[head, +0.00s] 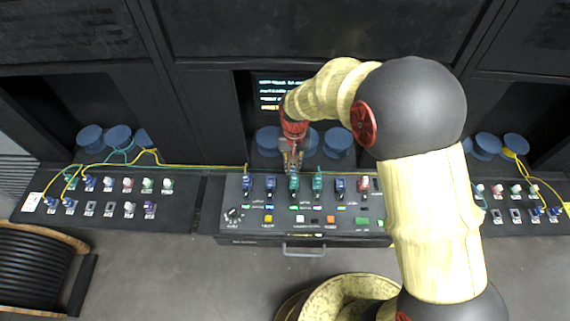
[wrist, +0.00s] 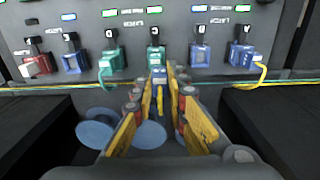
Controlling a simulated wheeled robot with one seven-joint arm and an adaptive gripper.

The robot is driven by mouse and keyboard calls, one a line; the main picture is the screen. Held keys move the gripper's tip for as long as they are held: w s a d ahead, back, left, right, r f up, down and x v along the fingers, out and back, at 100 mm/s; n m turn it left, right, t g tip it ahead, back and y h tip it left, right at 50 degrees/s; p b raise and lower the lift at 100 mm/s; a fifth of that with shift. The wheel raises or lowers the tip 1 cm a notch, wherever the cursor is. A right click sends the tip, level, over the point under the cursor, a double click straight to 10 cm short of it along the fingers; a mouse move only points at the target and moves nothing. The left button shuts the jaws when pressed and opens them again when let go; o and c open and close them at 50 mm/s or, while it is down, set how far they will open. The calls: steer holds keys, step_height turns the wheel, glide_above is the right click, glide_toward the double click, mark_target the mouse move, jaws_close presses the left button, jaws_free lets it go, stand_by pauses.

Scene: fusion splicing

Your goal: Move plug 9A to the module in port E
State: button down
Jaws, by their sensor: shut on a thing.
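My gripper (wrist: 160,98) is shut on a small blue plug (wrist: 160,74) with a yellow cable; its number is not readable. In the wrist view, the plug is at the front of the teal module in port C (wrist: 154,56); I cannot tell whether it is seated. The blue module in port E (wrist: 72,62) is left of there, with no cable seen at it. In the head view my gripper (head: 293,165) is over the centre panel, and the port E module (head: 341,186) is to its right.
Port D holds a teal module (wrist: 112,63), and port B a blue one (wrist: 200,57). A yellow cable runs from port A (wrist: 243,56). Taut green and yellow cables cross behind the fingers. Blue spools (head: 268,140) stand behind the panel. Side panels carry further modules (head: 127,184).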

steer(key=shift+d, duration=8.75)
steer(key=shift+d+f+b, duration=0.1)
steer(key=shift+f+b, duration=1.8)
steer(key=shift+f, duration=1.25)
steer(key=shift+f, duration=0.55)
steer(key=c, duration=1.7)
jaws_free()
step_height(320, 180, up, 12)
